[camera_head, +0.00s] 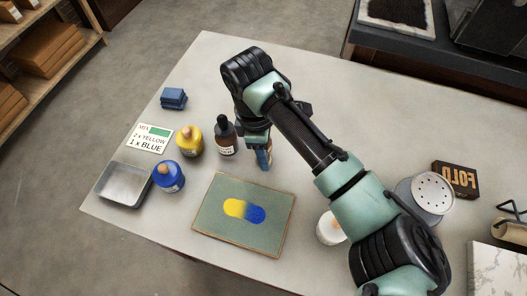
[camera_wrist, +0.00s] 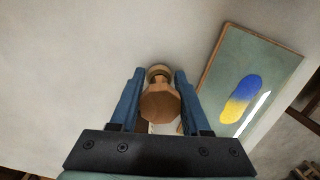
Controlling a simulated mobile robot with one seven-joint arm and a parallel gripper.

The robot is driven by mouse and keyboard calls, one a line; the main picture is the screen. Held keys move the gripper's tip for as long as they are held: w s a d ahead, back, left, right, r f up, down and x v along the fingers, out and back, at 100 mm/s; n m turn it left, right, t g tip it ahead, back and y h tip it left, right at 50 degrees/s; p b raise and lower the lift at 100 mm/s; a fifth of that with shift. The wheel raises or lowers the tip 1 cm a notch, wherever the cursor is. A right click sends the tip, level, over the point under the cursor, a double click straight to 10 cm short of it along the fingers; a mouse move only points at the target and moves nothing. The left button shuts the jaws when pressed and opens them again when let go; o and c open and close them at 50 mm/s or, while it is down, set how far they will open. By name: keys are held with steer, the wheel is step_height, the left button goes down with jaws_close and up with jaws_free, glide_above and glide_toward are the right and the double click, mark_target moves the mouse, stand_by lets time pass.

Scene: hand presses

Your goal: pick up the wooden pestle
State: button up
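The wooden pestle (camera_wrist: 160,103) is between the two fingers of my gripper (camera_wrist: 160,78) in the wrist view. Its broad, faceted brown end faces the wrist camera, and a paler rounded part shows beyond it near the fingertips. The blue fingers stand on either side, close to the broad end. I cannot tell whether they press on it or leave a small gap. In the head view my gripper (camera_head: 263,158) points down at the table, right of a dark brown bottle (camera_head: 226,138). The pestle is mostly hidden there by the gripper.
A green board (camera_head: 215,230) with a yellow and blue patch lies in front on the table. A white container (camera_head: 329,229) is right of the board. Behind the gripper, the table is clear.

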jaws_close()
steer(key=shift+r, duration=0.1)
